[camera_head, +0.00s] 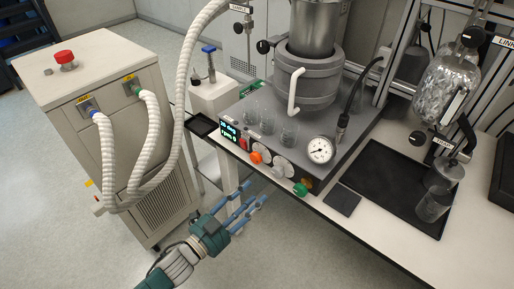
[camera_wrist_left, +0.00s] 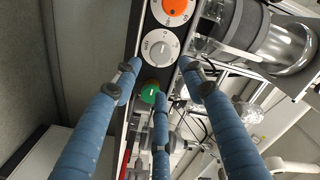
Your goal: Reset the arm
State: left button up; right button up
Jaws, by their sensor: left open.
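My left gripper (camera_head: 242,207) is in the lower middle of the head view, reaching in from below. Its blue fingers are spread open and empty, in the air just in front of the bench edge. In the left wrist view the fingers (camera_wrist_left: 158,85) point toward the reactor's front panel. The green knob (camera_wrist_left: 150,92) shows between them, with a grey dial (camera_wrist_left: 160,46) and an orange knob (camera_wrist_left: 174,8) beyond. I cannot tell whether any finger touches the panel. My right gripper is not in view.
The reactor (camera_head: 308,75) stands on its control base with a pressure gauge (camera_head: 320,150). A chiller cabinet (camera_head: 150,190) with corrugated hoses stands at left. A black tray (camera_head: 375,170) and glassware are at right. Open floor lies below the gripper.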

pick_arm(q)
jog(key=s+a+f+n+g+y, duration=0.1)
jog(key=a+f+n+y, duration=0.2)
jog(key=f, duration=0.6)
jog(key=s+a+f+n+g+y, duration=0.1)
jog(key=a+f+n+y, duration=0.1)
jog(key=a+f, duration=0.5)
jog(key=s+a+f+n+g+y, duration=0.2)
jog(key=s+f, duration=0.3)
jog(key=f, duration=0.4)
jog(key=s+a+f+n+g+y, duration=0.1)
jog(key=s+a+f, duration=0.1)
jog(key=s+f, duration=0.45)
jog(key=s+a+f+n+g+y, duration=0.1)
jog(key=s+f, duration=0.4)
jog(key=s, duration=0.5)
jog(key=s+a+f+n+g, duration=0.1)
jog(key=s+f+g, duration=0.3)
jog(key=s, duration=0.6)
jog(key=s+a+f+n+g+y, duration=0.1)
jog(key=s+f+n+g, duration=0.2)
jog(key=s+f, duration=0.5)
jog(key=shift+s+f+n+g+y, duration=0.15)
jog(key=shift+s+n+g+y, duration=0.15)
jog(key=shift+s, duration=0.95)
jog(key=shift+d, duration=0.1)
